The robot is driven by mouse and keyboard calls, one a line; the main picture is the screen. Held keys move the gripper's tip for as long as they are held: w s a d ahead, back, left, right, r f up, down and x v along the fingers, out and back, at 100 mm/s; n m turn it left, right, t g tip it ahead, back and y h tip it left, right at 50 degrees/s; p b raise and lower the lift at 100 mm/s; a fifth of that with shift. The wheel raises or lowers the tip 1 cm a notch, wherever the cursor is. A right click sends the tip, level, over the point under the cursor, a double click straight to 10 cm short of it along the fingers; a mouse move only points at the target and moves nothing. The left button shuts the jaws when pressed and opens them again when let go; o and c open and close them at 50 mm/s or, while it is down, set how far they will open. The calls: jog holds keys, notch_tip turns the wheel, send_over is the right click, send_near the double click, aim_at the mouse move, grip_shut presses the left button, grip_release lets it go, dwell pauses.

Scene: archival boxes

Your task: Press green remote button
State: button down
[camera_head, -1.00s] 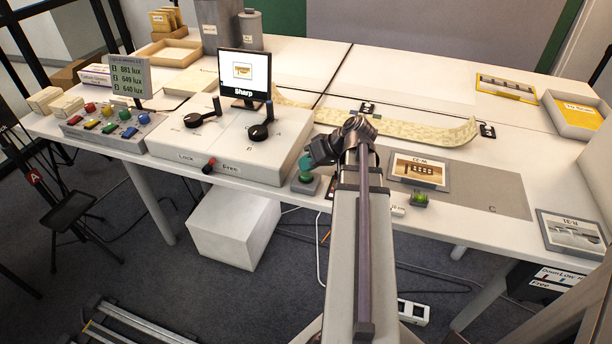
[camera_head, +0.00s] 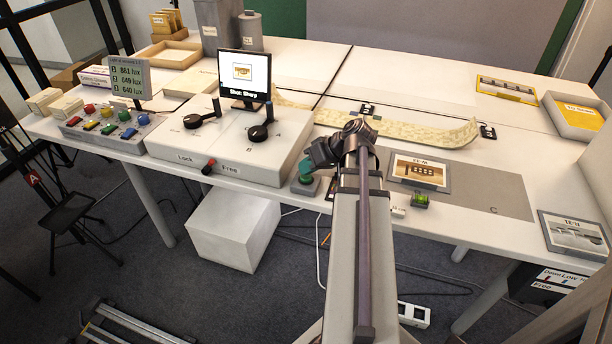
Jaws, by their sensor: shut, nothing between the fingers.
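The green remote button (camera_head: 305,169) is a rounded green knob on a small grey base (camera_head: 304,188) at the table's front edge, right of the white control box. My arm reaches up from the bottom, and its dark end bends left toward the button. My gripper (camera_head: 318,156) is shut and empty, close against the button's upper right side. The fingertips are hard to make out, so I cannot tell whether they touch it. The monitor (camera_head: 244,74) behind shows a small picture with the caption "Shot: Sharp".
The control box (camera_head: 228,152) with two black levers and a Lock/Free knob stands left of the button. A curved cream strip (camera_head: 400,128) lies behind my arm.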

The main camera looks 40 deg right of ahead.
jog(key=shift+f, duration=0.15)
jog(key=shift+r+p, duration=0.85)
jog(key=shift+r, duration=0.15)
notch_tip(320, 180, up, 5)
jog(key=p, duration=0.5)
dwell(0.5)
